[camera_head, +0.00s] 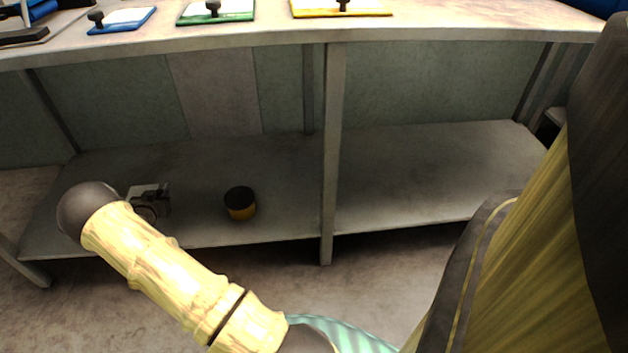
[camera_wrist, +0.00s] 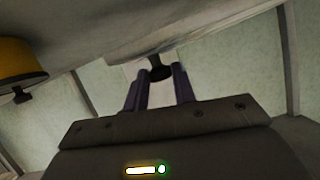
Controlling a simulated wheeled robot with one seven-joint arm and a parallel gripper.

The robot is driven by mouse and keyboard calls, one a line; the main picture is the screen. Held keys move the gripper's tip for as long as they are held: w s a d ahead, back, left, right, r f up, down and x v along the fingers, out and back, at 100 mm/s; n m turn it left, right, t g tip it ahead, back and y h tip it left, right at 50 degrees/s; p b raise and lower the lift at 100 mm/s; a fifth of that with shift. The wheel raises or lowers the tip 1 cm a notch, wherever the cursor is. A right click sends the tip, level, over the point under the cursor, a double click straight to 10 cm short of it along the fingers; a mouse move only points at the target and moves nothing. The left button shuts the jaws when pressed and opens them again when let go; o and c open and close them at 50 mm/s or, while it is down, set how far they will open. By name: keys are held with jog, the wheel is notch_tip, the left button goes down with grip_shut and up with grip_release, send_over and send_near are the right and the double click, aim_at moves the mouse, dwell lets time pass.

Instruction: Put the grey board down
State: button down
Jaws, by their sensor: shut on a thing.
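In the wrist view my gripper (camera_wrist: 160,82) is shut on a dark knob (camera_wrist: 160,68). The knob joins a pale grey board (camera_wrist: 150,38), seen nearly edge-on at the top middle. A wide grey surface (camera_wrist: 70,22) lies close against or behind the board; I cannot tell whether they touch. In the head view neither my gripper nor the grey board can be made out; parts of my arm cover the right and lower middle.
The bench (camera_head: 440,32) carries a blue board (camera_head: 122,18), a green board (camera_head: 240,13) and a yellow board (camera_head: 365,7), all knobbed. On the lower shelf (camera_head: 420,175) stand a yellow tub (camera_head: 240,206) and a grey device (camera_head: 150,195). The shelf's right part looks clear.

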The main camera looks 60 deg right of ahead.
jog(key=shift+r, duration=0.15)
jog(key=b, duration=0.4)
send_over(172, 224)
notch_tip(172, 224, down, 6)
jog(key=shift+f, duration=0.15)
notch_tip(172, 224, down, 4)
jog(key=b, duration=0.2)
jog(key=shift+b, duration=0.3)
jog(key=c, duration=1.1)
grip_release()
jog(key=shift+c, duration=0.2)
